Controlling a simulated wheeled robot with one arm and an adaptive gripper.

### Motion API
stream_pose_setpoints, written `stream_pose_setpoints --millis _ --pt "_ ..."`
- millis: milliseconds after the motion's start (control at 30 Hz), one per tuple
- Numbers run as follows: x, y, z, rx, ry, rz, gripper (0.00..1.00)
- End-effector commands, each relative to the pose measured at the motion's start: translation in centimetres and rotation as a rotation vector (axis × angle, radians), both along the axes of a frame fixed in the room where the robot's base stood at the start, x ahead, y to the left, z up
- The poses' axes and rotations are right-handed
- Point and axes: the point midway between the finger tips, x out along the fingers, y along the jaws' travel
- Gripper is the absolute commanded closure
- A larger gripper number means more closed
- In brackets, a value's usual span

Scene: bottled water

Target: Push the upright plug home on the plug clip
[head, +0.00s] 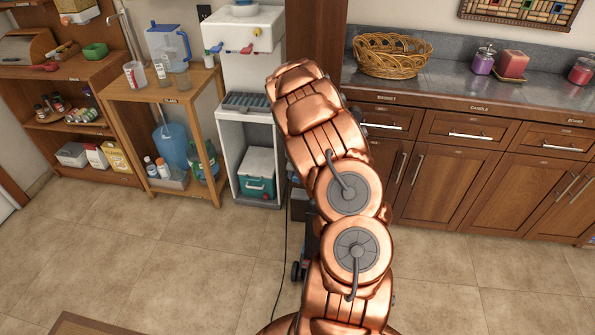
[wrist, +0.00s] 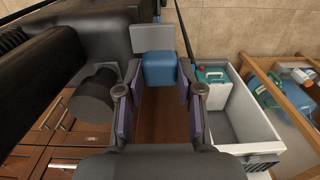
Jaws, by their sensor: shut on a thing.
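In the wrist view my gripper (wrist: 158,88) has its two dark fingers with purple pads on either side of a small blue block (wrist: 158,70). The block looks like the plug, but I cannot make out its prongs. A flat grey piece (wrist: 150,38) shows just beyond the block; I cannot tell whether it is the plug clip or whether the two touch. My gripper is shut on the block. In the head view my arm hides the gripper, the plug and the clip.
The white water dispenser (head: 248,40) stands left of my arm, its open lower cabinet holding a teal box (head: 257,172). A wooden glass stand (head: 160,92) is further left. Wooden cabinets (head: 475,180) line the right. A dark cord (head: 280,250) lies on the open tiled floor.

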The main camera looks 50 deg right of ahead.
Motion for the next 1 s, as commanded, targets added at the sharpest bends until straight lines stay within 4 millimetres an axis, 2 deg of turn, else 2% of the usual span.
stream_pose_setpoints --millis 700,1000 --pt "-0.1 0.0 -4.9 0.001 0.002 0.001 1.00" --pt "0.0 0.0 -5.6 -0.001 0.001 0.001 1.00"
